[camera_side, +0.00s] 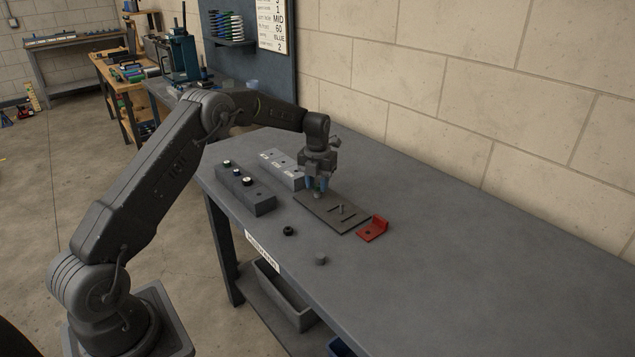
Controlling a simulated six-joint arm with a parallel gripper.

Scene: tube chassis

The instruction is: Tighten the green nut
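My gripper (317,188) points down over the far left end of a dark flat plate (350,226) on the grey workbench. Its bluish fingers sit close around a small greenish spot, which may be the green nut. It is too small and too covered to be sure, or to tell whether the fingers press on it. A short grey round piece shows just below the fingertips, at the plate. Some small pins or bolts (342,211) stand or lie on the plate to the right of the gripper.
A red bracket (373,229) lies right of the plate. A dark block with round knobs (245,189) and a light grey labelled block (282,167) stand left. A black ring (288,231) and grey cylinder (321,260) lie in front. The bench's right side is clear; a wall runs behind.

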